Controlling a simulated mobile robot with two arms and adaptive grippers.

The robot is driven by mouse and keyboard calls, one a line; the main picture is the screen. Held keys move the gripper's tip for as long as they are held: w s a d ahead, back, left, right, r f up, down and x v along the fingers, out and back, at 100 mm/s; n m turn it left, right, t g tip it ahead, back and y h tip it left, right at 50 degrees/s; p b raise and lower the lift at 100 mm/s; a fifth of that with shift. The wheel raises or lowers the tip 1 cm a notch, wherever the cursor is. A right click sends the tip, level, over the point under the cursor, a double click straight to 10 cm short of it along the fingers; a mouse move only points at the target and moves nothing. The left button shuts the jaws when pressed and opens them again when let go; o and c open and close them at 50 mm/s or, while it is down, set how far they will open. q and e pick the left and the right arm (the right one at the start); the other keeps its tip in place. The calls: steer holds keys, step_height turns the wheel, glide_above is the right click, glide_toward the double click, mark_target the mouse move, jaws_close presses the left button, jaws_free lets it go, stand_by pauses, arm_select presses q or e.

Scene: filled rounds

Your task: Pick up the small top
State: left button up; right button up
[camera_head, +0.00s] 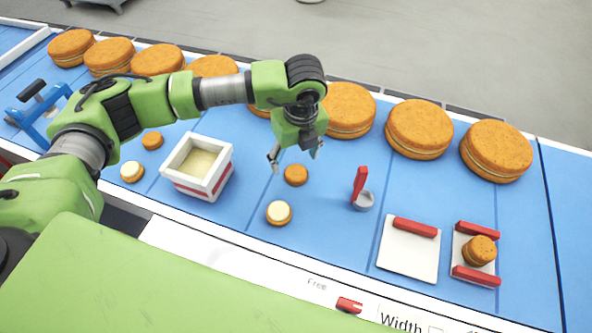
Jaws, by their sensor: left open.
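A small brown round top (295,174) lies on the blue work surface near the middle. My left gripper (294,158) is open, pointing down just above and behind this top, with its fingers apart and empty. A small round with a pale cream upper face (279,212) lies in front of it. Another small brown round (152,140) and a cream-faced round (132,171) lie at the left. I cannot see my right gripper.
A white box with pale filling (226,178) stands left of the gripper. A red-handled scoop (361,187) stands at the right. Farther right are a white plate with a red bar (386,250) and a red-barred holder carrying a small filled round (480,250). Large rounds (419,128) line the back.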

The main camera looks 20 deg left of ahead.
mark_target(296, 172)
arm_select(q)
steer(key=shift+f, duration=0.3)
steer(key=f+p, duration=0.1)
steer(key=f, duration=0.1)
steer(key=f+p, duration=0.2)
steer(key=shift+w+d+f, duration=0.2)
steer(key=shift+f, duration=0.5)
steer(key=c, duration=0.9)
